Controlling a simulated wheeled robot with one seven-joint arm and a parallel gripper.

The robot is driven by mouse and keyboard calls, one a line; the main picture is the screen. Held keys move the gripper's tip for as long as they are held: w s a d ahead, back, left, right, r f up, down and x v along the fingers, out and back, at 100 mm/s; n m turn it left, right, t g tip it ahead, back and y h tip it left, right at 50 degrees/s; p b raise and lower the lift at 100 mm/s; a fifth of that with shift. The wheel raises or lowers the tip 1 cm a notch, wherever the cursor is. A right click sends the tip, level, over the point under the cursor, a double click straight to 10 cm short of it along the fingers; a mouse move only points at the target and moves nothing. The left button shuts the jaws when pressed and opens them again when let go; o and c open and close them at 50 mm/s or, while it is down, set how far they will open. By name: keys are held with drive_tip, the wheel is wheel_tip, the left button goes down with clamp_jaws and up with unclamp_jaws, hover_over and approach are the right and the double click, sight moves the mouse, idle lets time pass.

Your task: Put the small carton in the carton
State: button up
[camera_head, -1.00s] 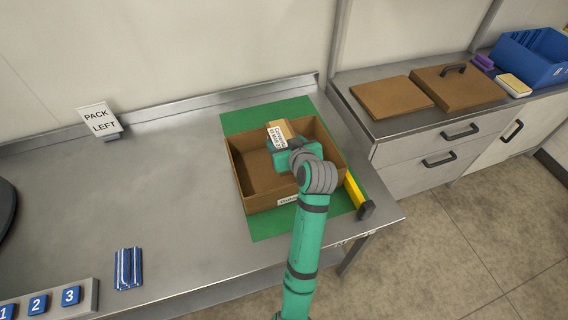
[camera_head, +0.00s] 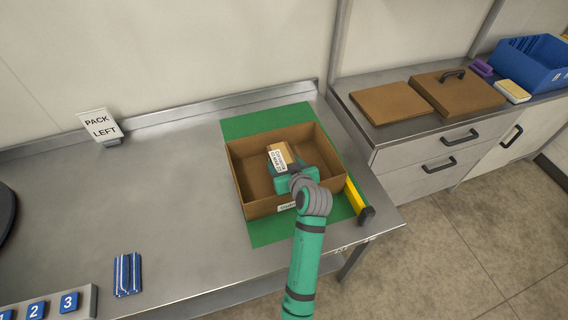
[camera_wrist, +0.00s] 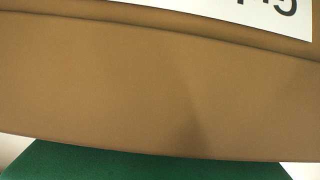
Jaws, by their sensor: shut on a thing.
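The carton (camera_head: 245,202) is an open brown box on a green mat (camera_head: 268,121) on the steel table, with a white label on its front wall. The small carton (camera_head: 285,149) is brown with a white printed label and shows within the carton's opening. My gripper (camera_head: 284,168) is shut on the small carton; its fingertips are mostly hidden. I cannot tell whether the small carton touches the carton's floor. In the wrist view the small carton (camera_wrist: 150,80) fills most of the picture, with part of its label at the top and green at the bottom.
A yellow and black tool (camera_head: 357,198) lies by the carton's right side. A "PACK LEFT" sign (camera_head: 100,125) stands at the back left. Blue-striped packets (camera_head: 127,274) and numbered blue tiles (camera_head: 52,306) are at the front left. Brown panels (camera_head: 390,103) and a blue bin (camera_head: 535,62) are on the right counter.

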drive_tip(key=o, duration=1.3)
drive_tip(key=shift+f, duration=0.1)
drive_tip(key=shift+o, duration=0.2)
drive_tip(key=v, duration=1.2)
